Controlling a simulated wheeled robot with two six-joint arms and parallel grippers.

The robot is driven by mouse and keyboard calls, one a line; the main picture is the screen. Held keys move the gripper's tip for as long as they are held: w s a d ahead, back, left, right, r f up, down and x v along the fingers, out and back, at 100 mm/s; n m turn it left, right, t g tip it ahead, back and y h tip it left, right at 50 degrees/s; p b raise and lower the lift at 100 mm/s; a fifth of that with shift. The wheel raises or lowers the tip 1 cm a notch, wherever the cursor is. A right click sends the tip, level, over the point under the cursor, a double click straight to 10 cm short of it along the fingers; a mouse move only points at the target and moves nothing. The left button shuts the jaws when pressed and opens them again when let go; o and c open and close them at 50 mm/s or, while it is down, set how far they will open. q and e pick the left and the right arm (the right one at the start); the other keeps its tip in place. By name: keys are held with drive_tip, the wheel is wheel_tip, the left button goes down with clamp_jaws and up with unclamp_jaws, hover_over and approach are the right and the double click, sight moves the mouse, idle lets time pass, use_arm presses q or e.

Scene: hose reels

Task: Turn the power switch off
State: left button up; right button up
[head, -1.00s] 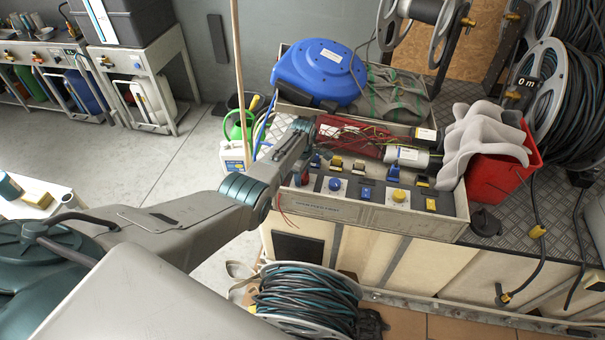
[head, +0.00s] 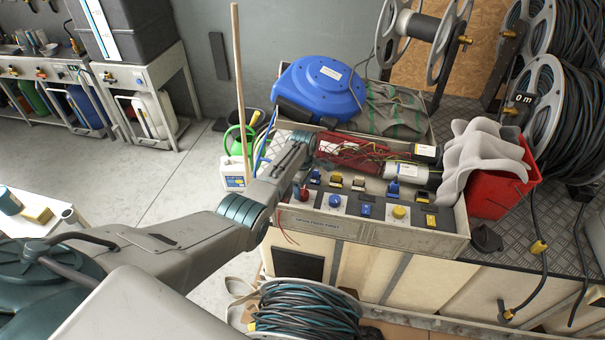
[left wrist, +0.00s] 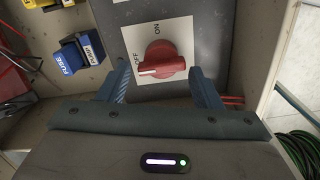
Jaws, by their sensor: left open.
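The power switch (left wrist: 162,60) is a red rotary knob on a white plate with ON and OFF lettering, on a dark grey panel. Its bar lies across the left wrist view. A white mark is at its left end, near the OFF lettering. In the head view the red knob (head: 303,193) shows at the left end of the control box. My left gripper (left wrist: 160,75) is open, with one finger on each side of the knob in the picture. I see no clear contact, and the depth is hard to judge. My right gripper is not in view.
The open box (head: 370,228) holds wires, cylinders, and blue and yellow knobs. A blue reel (head: 320,85) and a red bucket (head: 497,188) stand close by. A wooden pole (head: 238,80) rises behind my arm.

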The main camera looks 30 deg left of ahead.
sight(302, 190)
use_arm(q)
wheel_tip(302, 190, up, 9)
drive_tip(key=b, duration=0.1)
drive_tip(key=shift+f, duration=0.2)
idle(0.4)
drive_tip(key=shift+s, duration=0.1)
